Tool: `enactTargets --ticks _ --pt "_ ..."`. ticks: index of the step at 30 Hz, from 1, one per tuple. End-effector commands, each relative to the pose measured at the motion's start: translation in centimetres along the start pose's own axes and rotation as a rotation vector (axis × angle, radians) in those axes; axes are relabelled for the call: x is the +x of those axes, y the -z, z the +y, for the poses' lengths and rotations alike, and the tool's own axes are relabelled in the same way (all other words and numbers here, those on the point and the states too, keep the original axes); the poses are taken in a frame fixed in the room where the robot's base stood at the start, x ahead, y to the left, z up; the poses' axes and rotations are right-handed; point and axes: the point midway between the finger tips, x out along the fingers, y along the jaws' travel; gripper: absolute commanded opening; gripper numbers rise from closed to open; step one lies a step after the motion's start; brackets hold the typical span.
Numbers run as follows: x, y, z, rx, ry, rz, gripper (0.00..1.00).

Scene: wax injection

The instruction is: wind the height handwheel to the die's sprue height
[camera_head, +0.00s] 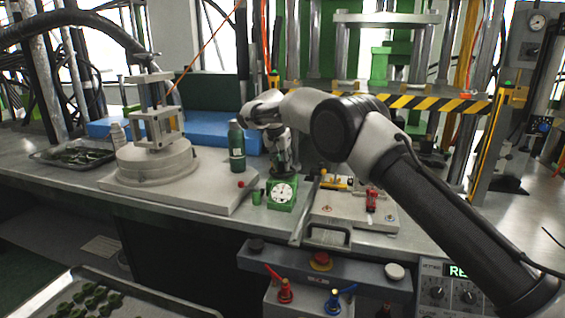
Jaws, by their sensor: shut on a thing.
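My gripper (281,168) points down just behind the green dial gauge (282,194), at the right edge of a pale machine base (215,200). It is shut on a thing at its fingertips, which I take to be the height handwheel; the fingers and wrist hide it. The gauge has a white round face, but its reading is too small to tell. To the right, a flat metal plate (330,222) carries a red clamp (371,200) and a yellow part (336,182). I cannot tell which part is the die or see its sprue.
A dark green bottle (237,150) stands close left of my gripper. A small green cup (256,198) and a red knob (241,184) are beside the gauge. A control box with red and blue levers (308,295) is in front. A striped press beam (425,102) crosses behind my arm.

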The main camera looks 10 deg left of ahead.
Motion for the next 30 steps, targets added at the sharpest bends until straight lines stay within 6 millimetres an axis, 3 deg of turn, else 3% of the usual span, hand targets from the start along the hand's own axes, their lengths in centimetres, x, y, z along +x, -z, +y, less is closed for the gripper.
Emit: enactTargets --ticks 12,29,30 --pt "0.05 0.06 -0.11 0.19 -0.078 0.001 0.05" --pt "0.0 0.05 -0.08 0.221 -0.091 0.0 0.05" --pt "0.0 0.05 -0.08 0.221 -0.091 0.0 0.3"
